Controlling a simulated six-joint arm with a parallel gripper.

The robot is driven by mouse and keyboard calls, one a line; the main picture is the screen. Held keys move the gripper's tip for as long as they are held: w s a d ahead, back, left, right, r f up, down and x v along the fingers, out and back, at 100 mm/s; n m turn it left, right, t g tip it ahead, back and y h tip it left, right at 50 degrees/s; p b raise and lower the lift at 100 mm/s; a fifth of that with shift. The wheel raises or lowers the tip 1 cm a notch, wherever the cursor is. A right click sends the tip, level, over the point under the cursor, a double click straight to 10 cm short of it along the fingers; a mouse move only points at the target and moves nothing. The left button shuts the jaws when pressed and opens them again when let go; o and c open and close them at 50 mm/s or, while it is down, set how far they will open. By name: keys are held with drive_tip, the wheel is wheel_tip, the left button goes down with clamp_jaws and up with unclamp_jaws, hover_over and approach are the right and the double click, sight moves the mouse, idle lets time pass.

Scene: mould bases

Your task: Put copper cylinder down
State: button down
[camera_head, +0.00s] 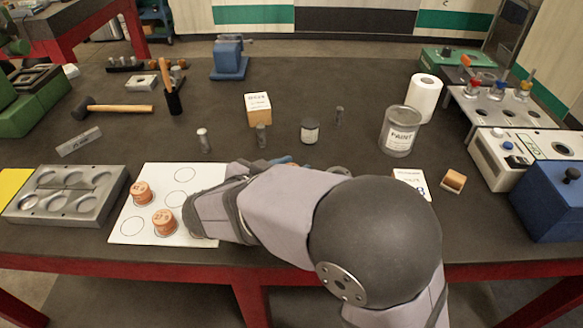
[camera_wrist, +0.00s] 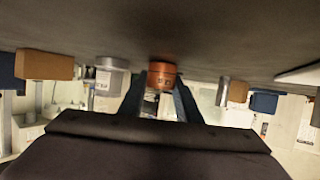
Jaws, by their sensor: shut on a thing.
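In the wrist view a copper cylinder (camera_wrist: 162,76) sits between the two dark fingers of my gripper (camera_wrist: 161,88), which is shut on it. The dark table surface is close to the cylinder; I cannot tell whether they touch. In the head view my arm hides the held cylinder and most of the gripper. Two other copper cylinders (camera_head: 141,192) (camera_head: 164,222) stand on a white sheet (camera_head: 129,227) with printed circles, at the left. Some circles are bare, and my arm covers the sheet's right side.
A grey mould base (camera_head: 93,209) with round hollows lies left of the sheet. A small copper-coloured block (camera_head: 453,181) lies right of my arm.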

drive_tip(key=c, duration=1.3)
unclamp_jaws()
drive_tip(key=shift+f, duration=0.15)
drive_tip(key=shift+s+a+r, duration=0.15)
drive_tip(key=shift+r, duration=0.15)
drive_tip(key=v, duration=1.1)
drive_tip(key=shift+s+a, duration=0.15)
drive_tip(key=shift+s, duration=0.05)
